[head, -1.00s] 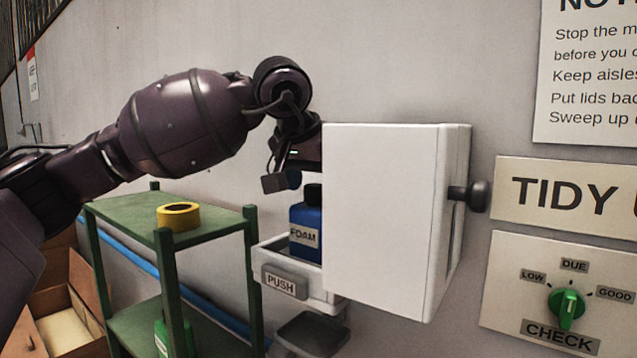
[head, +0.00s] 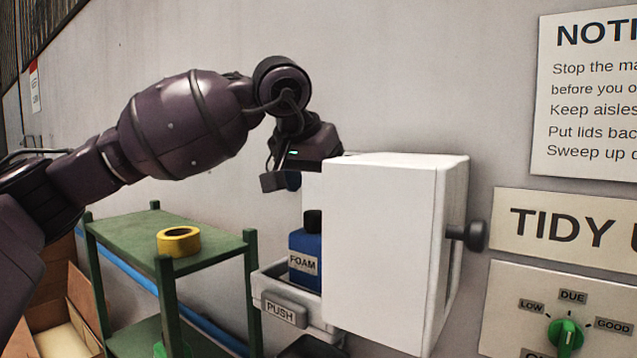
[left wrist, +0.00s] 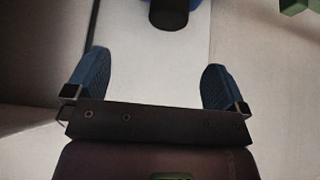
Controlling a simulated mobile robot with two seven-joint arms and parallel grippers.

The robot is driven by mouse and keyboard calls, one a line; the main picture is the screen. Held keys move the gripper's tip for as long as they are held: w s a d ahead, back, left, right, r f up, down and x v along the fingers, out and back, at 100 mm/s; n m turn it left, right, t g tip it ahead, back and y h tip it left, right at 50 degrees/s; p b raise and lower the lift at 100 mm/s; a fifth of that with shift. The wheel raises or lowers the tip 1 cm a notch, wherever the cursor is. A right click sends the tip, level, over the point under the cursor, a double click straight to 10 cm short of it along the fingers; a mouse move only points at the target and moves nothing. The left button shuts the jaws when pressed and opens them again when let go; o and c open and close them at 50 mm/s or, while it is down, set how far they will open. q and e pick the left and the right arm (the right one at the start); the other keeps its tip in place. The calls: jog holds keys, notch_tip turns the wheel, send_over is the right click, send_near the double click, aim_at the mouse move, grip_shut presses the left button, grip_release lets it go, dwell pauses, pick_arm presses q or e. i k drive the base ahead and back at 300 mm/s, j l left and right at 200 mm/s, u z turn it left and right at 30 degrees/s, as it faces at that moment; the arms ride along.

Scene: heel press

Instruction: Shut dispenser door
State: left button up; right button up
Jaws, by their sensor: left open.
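The white dispenser's door (head: 385,255) stands swung out from the wall, its broad white face toward me. To its left the dispenser's open lower part (head: 325,333) shows, with a grey PUSH bar (head: 284,308) in front. A blue FOAM bottle (head: 305,262) with a black cap stands inside, partly hidden by the door. My left gripper (head: 283,181) is at the door's upper left, above the bottle, and partly hidden. In the left wrist view its blue-padded fingers (left wrist: 150,85) are spread and empty, with the black cap (left wrist: 168,14) beyond them. I cannot tell whether it touches the door.
A black knob (head: 475,236) sticks out right of the door. A TIDY sign (head: 570,222) and a panel with a green dial (head: 566,334) are on the wall at right. A green shelf (head: 130,230) with a yellow tape roll (head: 178,241) stands at left.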

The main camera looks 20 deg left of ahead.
aim_at(394, 230)
jog(key=k+j, duration=0.2)
jog(key=k, duration=0.3)
jog(key=k+j, duration=0.25)
jog(key=k, duration=0.2)
